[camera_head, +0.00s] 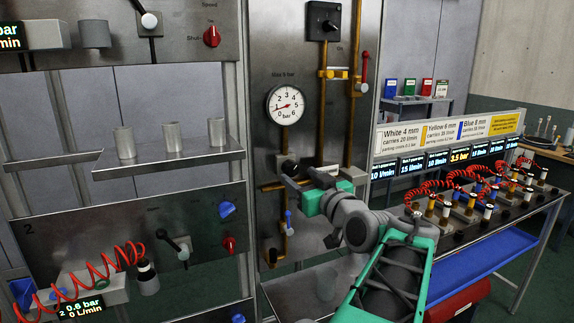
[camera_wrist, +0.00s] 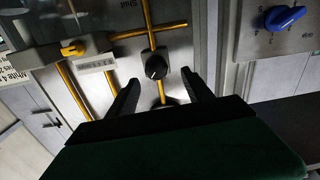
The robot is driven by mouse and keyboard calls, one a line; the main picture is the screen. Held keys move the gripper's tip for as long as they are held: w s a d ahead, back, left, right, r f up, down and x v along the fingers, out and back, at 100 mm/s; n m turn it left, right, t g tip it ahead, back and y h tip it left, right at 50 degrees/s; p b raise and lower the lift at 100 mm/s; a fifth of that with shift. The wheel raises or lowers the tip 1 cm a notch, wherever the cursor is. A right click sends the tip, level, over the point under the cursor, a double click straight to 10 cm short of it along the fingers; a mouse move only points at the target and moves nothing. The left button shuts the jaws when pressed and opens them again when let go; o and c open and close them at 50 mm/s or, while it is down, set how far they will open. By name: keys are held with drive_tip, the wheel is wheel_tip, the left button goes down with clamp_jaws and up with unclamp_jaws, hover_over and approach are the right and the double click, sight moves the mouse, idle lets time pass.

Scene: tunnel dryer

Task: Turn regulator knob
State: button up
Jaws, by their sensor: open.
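The regulator knob (camera_wrist: 155,66) is a small round black knob with a pale mark, on the brass pipework of a steel panel. In the wrist view it is just beyond and between my fingertips, apart from both. My gripper (camera_wrist: 162,80) is open and empty, with a finger on each side of the knob's line. In the head view my gripper (camera_head: 288,172) reaches to the panel below the round white pressure gauge (camera_head: 286,104) and hides most of the knob there.
A blue-handled valve (camera_head: 288,222) is on the pipe below my gripper, and a red lever (camera_head: 364,68) is at upper right. The left panel carries a blue knob (camera_head: 228,208) and red knobs. A bench (camera_head: 470,228) with coiled red hoses stands right.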

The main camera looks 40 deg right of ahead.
sight(293, 170)
drive_tip(key=x, duration=0.2)
drive_tip(key=p+x, duration=0.1)
drive_tip(key=x, duration=0.2)
drive_tip(key=shift+w+d+p, duration=0.25)
drive_tip(key=shift+d+p, duration=0.15)
drive_tip(key=shift+f, duration=0.1)
clamp_jaws()
